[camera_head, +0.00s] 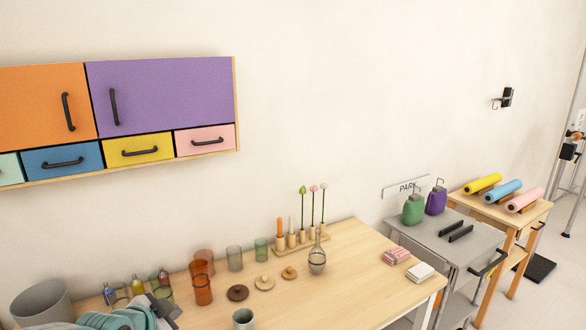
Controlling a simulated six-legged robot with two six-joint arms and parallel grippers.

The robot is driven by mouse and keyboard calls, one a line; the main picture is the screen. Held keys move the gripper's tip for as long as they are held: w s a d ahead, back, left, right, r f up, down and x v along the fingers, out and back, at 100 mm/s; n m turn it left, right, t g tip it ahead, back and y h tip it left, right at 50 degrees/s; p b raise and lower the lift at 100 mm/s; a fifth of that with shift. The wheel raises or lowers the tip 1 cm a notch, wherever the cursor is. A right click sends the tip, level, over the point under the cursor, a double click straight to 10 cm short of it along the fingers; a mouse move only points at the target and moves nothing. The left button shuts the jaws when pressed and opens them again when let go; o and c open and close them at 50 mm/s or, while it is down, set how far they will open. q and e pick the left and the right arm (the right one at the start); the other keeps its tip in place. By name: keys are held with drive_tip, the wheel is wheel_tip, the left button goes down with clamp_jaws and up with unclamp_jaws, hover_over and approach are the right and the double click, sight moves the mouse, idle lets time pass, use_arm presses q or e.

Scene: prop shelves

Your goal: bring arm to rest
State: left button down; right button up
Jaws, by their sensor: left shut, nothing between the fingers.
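My left gripper (164,308) shows at the bottom left, in dark grey and light parts, low over the left part of the wooden table (345,275). Its fingers are shut with nothing seen between them. It is near several small bottles (137,285) and an orange glass (202,290). The rest of this arm runs off the bottom edge. My right gripper is not in view.
Glasses, brown lids (238,293), a flask (317,260) and a peg stand (300,241) crowd the table's middle. Cabinets (160,95) hang above left.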

use_arm(q)
drive_tip(key=s+d+f+n+g+h, duration=0.1)
drive_tip(key=s+d+f+n+g, duration=0.15)
drive_tip(key=s+f, duration=0.4)
drive_tip(key=s+d+f+n+g, duration=0.1)
drive_tip(key=s+d+f+n, duration=0.2)
drive_tip(key=f, duration=0.6)
drive_tip(key=s+d+f+n+g+h, duration=0.1)
drive_tip(key=s+d+f+g, duration=0.1)
drive_tip(key=s+d+f, duration=0.45)
drive_tip(key=s+d+f+n+g, duration=0.1)
drive_tip(key=s+f+n+g, duration=0.1)
drive_tip(key=s+f, duration=0.3)
drive_tip(key=s+d+f+n+g, duration=0.2)
drive_tip(key=s+f, duration=0.3)
drive_tip(key=s, duration=0.5)
drive_tip(key=shift+n+h+b, duration=0.3)
drive_tip(key=shift+n+b, duration=0.05)
drive_tip(key=shift+b, duration=0.05)
drive_tip(key=shift+s+r, duration=0.1)
